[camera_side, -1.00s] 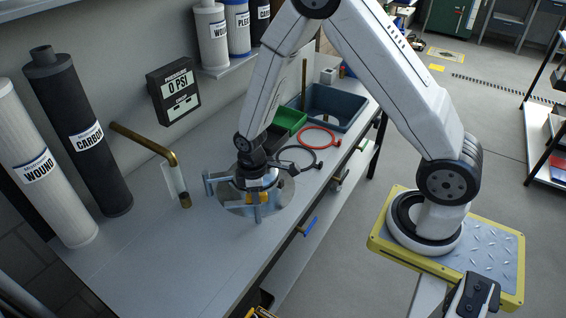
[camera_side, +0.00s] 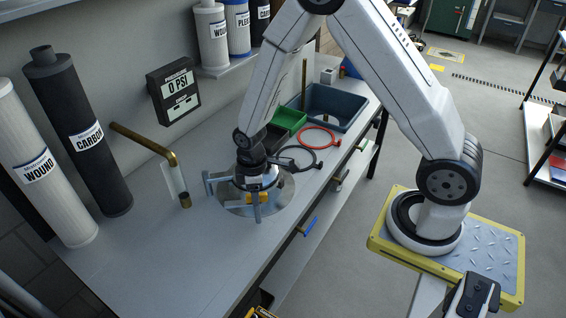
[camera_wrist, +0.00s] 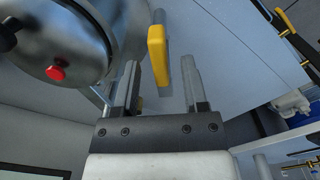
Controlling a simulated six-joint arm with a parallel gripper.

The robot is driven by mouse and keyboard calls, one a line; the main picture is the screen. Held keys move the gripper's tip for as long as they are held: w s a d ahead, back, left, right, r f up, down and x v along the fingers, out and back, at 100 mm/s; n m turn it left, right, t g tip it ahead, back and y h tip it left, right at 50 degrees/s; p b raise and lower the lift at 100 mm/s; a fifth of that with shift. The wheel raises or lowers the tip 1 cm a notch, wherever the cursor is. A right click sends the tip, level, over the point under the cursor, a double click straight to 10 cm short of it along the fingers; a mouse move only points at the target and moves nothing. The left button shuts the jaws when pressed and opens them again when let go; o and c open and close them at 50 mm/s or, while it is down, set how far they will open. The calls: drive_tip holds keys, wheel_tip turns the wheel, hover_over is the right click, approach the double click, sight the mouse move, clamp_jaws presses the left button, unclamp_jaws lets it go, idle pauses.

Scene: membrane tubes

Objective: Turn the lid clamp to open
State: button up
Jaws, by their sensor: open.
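The lid clamp shows as a yellow handle (camera_wrist: 158,50) in the wrist view, pointing toward my gripper (camera_wrist: 160,68). The handle's end lies between the two grey fingers, near their tips, with a gap on both sides. My gripper is open and empty. A round metal vessel or lid (camera_wrist: 70,35) with a red button (camera_wrist: 57,72) fills the upper left of that view. In the side view, my gripper (camera_side: 233,195) is low over the round metal plate (camera_side: 285,190) on the bench. A yellow part (camera_side: 251,198) shows behind one finger, and my wrist hides much of the lid.
A brass pipe (camera_side: 145,138) rises from the bench left of the gripper. Filter cartridges (camera_side: 78,130) lean at the far left. A red ring (camera_side: 320,130), a green tray (camera_side: 291,118) and a blue bin (camera_side: 325,105) sit behind. The front left bench is clear.

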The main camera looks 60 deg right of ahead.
drive_tip(key=shift+r, duration=3.45)
drive_tip(key=shift+s+r, duration=0.1)
drive_tip(key=shift+s+r+m, duration=0.4)
drive_tip(key=s+r+m+t, duration=0.2)
drive_tip(key=s+r+m, duration=0.3)
drive_tip(key=s+m, duration=0.2)
drive_tip(key=shift+s+d+t, duration=0.3)
drive_tip(key=shift+s+d, duration=0.05)
drive_tip(key=shift+s, duration=0.5)
drive_tip(key=shift+o, duration=0.2)
